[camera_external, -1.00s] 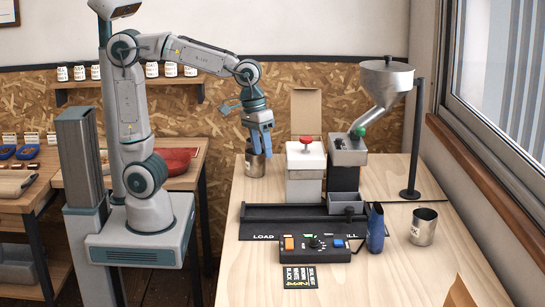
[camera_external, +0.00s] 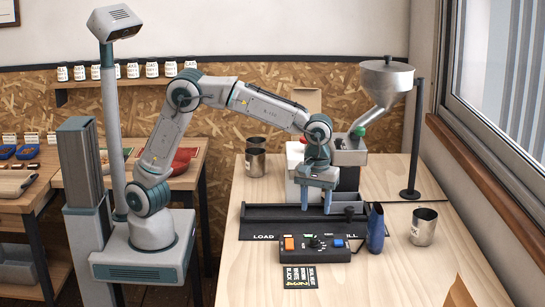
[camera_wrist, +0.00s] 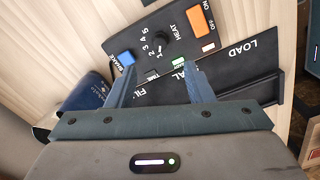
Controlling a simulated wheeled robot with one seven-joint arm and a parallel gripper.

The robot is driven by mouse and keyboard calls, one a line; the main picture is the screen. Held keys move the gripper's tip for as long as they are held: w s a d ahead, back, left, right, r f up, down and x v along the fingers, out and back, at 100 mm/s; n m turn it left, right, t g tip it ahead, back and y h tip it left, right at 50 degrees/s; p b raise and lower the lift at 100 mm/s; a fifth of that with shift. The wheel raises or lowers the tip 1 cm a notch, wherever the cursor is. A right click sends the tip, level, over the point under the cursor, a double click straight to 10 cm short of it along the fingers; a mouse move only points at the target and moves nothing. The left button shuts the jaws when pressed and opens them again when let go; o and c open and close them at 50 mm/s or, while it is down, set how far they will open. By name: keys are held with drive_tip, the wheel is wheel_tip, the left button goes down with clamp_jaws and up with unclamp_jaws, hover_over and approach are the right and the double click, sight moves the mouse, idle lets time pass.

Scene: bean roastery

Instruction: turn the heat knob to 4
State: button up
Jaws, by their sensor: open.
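The heat knob (camera_wrist: 160,47) is a small round black knob on the black control box (camera_external: 289,254), with printed numbers running along one side of it in the wrist view. It also shows on the box in the external view (camera_external: 314,242). I cannot tell which number it points to. My gripper (camera_external: 316,210) is open and empty, fingers pointing down, above the black LOAD/FILL strip and just behind the control box. In the wrist view my two fingertips (camera_wrist: 160,72) are apart, with the knob beyond them and nothing between them.
On the box, an orange switch (camera_wrist: 201,20) and a blue SHAKE button (camera_wrist: 124,58) flank the knob. A dark blue pouch (camera_external: 376,229) and a metal cup (camera_external: 424,228) stand to the right. A printed card (camera_external: 299,277) lies in front. The hopper (camera_external: 386,78) stands behind.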

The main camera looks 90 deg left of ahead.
sight(314, 238)
wheel_tip(314, 238, down, 10)
drive_tip(key=shift+f, duration=0.2)
drive_tip(key=c, duration=1)
